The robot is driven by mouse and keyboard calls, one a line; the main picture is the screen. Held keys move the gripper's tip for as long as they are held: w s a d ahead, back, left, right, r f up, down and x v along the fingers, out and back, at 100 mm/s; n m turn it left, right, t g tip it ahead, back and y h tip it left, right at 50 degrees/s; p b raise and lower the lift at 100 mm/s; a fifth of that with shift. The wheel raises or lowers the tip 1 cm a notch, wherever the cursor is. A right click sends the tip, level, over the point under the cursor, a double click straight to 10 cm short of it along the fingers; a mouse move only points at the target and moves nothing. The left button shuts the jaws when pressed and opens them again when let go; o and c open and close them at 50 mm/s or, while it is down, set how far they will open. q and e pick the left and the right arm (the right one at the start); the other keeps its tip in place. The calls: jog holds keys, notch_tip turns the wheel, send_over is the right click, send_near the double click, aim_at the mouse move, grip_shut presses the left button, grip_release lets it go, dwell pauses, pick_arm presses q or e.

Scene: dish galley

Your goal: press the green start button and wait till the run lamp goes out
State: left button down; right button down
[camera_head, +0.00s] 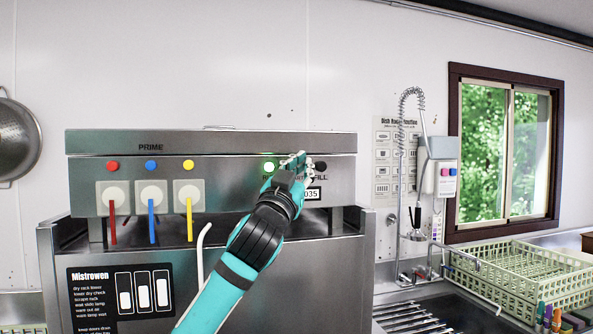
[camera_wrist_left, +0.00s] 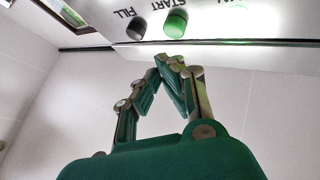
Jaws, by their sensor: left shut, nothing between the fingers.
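My left gripper (camera_head: 297,160) is shut and empty just right of the lamp, in front of the panel, and hides the start button in this view. In the left wrist view the green start button (camera_wrist_left: 175,24) shows under the word START, beside the dark FILL button (camera_wrist_left: 135,28). The shut fingertips (camera_wrist_left: 170,59) appear below the start button there, with a gap in the picture. I cannot tell the true distance. My right gripper is not in view.
The black FILL button (camera_head: 320,166) is right of my fingers. Red, blue and yellow levers (camera_head: 151,218) hang at the panel's left. A pale tube (camera_head: 201,250) rises left of my arm. A spray tap (camera_head: 418,236) and a dish rack (camera_head: 515,275) stand at the right.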

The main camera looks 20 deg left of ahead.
pick_arm(q)
jog(key=s+d, duration=0.1)
jog(key=s, duration=0.1)
jog(key=shift+s+d+b, duration=0.3)
jog(key=shift+s+d, duration=0.05)
jog(key=shift+d, duration=0.05)
dwell(0.5)
